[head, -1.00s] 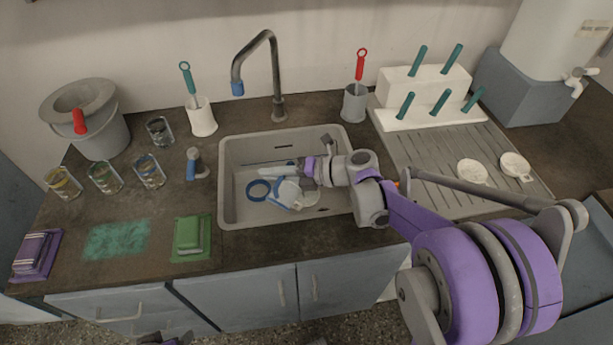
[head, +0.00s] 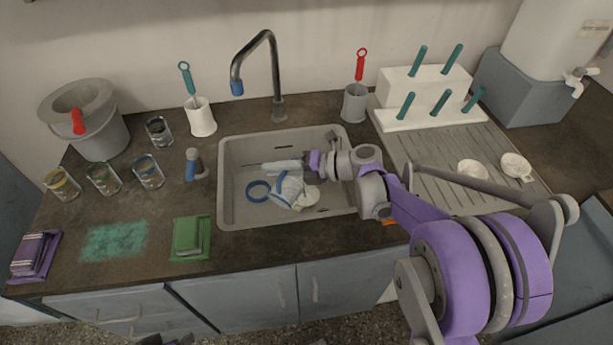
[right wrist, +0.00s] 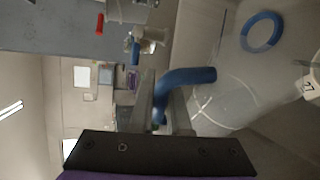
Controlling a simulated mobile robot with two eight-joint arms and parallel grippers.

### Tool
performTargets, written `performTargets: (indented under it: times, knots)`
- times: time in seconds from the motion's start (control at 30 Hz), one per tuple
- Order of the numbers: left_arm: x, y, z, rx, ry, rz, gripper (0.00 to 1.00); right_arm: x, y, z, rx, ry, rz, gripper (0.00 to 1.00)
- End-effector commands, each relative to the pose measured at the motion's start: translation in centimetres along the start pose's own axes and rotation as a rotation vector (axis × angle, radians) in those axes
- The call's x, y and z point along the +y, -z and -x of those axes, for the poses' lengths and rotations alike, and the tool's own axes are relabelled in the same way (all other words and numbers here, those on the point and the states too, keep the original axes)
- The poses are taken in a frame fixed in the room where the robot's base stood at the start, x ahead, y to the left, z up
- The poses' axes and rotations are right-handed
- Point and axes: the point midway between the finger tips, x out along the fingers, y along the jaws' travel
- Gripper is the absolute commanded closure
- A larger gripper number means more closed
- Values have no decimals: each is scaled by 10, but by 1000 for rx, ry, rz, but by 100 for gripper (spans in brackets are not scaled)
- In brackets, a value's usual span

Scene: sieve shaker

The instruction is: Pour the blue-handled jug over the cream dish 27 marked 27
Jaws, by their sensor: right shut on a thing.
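My right gripper (head: 312,162) is shut on the blue handle (right wrist: 190,77) of the jug, inside the sink. The jug (head: 287,188) is see-through with blue edging and hangs tilted over the sink floor; its clear body (right wrist: 235,100) fills part of the right wrist view. The cream dish 27 (head: 311,196) lies on the sink floor just right of the jug, partly hidden by it. Its "27" mark shows at the right edge of the right wrist view (right wrist: 308,88). I cannot tell whether anything is flowing.
A blue ring (head: 258,191) lies in the sink (head: 226,205), left of the jug. The tap (head: 278,105) stands behind the sink. The drainer (head: 440,180) at the right holds two white dishes. Several glasses and a bucket (head: 98,130) stand at the left.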

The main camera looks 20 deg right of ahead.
Motion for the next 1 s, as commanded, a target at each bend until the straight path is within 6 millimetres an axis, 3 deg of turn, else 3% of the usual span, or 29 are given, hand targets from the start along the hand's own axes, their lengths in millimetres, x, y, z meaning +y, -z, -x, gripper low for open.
performTargets:
  times: [1.0]
  knots:
    - [0,-2,-4,-2,0,0,29,5,-21,9,26,-51,-122,100]
